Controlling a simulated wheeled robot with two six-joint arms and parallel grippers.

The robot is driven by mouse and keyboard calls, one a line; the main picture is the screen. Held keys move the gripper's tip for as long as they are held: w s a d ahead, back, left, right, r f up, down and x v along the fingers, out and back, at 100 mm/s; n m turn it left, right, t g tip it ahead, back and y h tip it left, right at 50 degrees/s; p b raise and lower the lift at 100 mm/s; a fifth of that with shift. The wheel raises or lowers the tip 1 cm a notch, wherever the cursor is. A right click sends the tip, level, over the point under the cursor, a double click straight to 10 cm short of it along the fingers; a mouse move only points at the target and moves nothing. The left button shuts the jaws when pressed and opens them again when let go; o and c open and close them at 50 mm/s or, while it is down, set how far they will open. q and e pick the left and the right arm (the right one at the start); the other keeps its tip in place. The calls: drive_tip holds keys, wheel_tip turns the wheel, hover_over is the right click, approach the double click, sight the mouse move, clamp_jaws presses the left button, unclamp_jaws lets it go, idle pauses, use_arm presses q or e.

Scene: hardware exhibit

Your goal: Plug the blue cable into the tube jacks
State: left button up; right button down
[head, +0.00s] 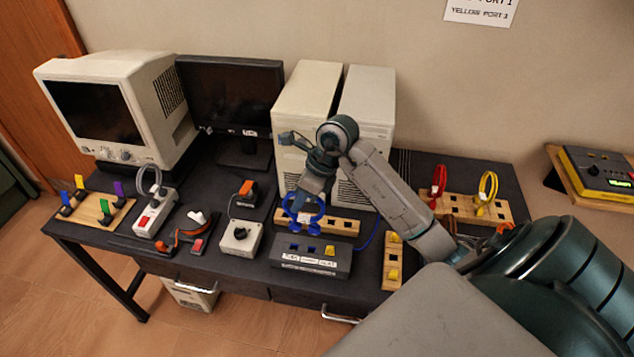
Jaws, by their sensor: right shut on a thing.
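The blue cable (293,225) is looped and upright above the wooden jack strip (345,226) at the back middle of the desk. My right gripper (307,203) comes down from above and is shut on the blue cable. The gripper and cable overlap the strip, so I cannot tell whether a plug end touches it. In front lies a dark box (338,266) with a white label, dark square openings and a yellow piece in its top. A blue lead (372,234) runs at its right side. My left gripper is out of view.
Two beige towers (308,90) stand behind my gripper. A wooden board with red (438,183) and yellow (487,190) cables lies to the right. A beige knob box (240,238) and a power strip (154,211) lie left. A small wooden strip (392,262) lies at the front right.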

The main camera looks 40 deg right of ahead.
sight(299, 217)
drive_tip(key=shift+w+a+f+b, duration=0.15)
drive_tip(key=shift+f+b, duration=0.45)
drive_tip(key=shift+f, duration=0.85)
drive_tip(key=shift+a+f+b, duration=0.25)
drive_tip(key=shift+f+b, duration=0.3)
drive_tip(key=shift+f, duration=0.85)
drive_tip(key=shift+b, duration=0.45)
drive_tip(key=shift+b, duration=1.4)
drive_tip(key=shift+f+b, duration=0.75)
drive_tip(key=shift+b, duration=0.85)
idle(1.7)
